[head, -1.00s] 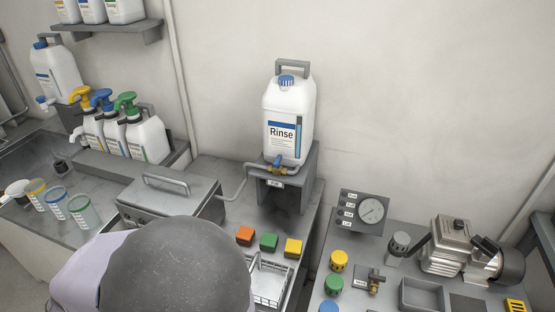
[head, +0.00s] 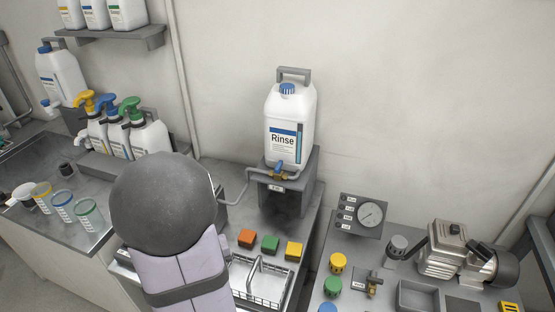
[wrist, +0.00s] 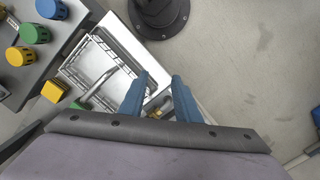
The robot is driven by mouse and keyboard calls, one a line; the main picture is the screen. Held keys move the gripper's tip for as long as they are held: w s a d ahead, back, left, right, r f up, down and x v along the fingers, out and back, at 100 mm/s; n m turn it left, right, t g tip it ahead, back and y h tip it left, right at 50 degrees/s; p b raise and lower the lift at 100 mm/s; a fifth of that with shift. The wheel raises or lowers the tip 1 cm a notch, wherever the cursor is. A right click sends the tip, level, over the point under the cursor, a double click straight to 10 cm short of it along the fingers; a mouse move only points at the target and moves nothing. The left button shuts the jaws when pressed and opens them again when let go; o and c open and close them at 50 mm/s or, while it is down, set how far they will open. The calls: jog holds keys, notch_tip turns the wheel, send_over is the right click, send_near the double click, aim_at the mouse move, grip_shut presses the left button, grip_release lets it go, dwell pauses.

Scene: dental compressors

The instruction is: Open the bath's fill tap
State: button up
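The fill tap (head: 279,168) has a blue lever on a brass body. It sits at the foot of the white Rinse container (head: 290,125), above a small label on the grey stand (head: 303,192). A grey pipe (head: 236,192) runs from the tap down to the left, toward the bath. The bath is mostly hidden behind my arm in the head view. My gripper is hidden in the head view. In the wrist view my gripper (wrist: 160,92) has its two blue fingers apart with nothing held, over the bench area beside the wire basket. The tap is not seen there.
A wire basket (head: 262,284) with a raised handle stands in front of orange (head: 247,238), green and yellow blocks. Pump bottles and cups stand at left. A gauge panel (head: 362,215), coloured knobs and a compressor (head: 455,250) are at right. Wall space above the right bench is clear.

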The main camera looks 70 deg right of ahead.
jog(key=s+d+r+m+h+p, duration=0.1)
jog(key=s+d+r+m, duration=0.15)
jog(key=d, duration=0.95)
jog(key=s+d+r+m+h+p, duration=0.1)
jog(key=s+d+r+m, duration=0.15)
jog(key=d, duration=0.85)
jog(key=m+h, duration=0.3)
send_near(279, 165)
jog(key=shift+t, duration=0.4)
jog(key=shift+s+p+x, duration=0.15)
jog(key=shift+p+x, duration=0.4)
jog(key=shift+x, duration=1.35)
jog(key=shift+s+p+x, duration=0.15)
jog(key=shift+p+x, duration=0.35)
jog(key=shift+x, duration=1.45)
jog(key=shift+a, duration=0.1)
jog(key=shift+c, duration=0.6)
grip_shut()
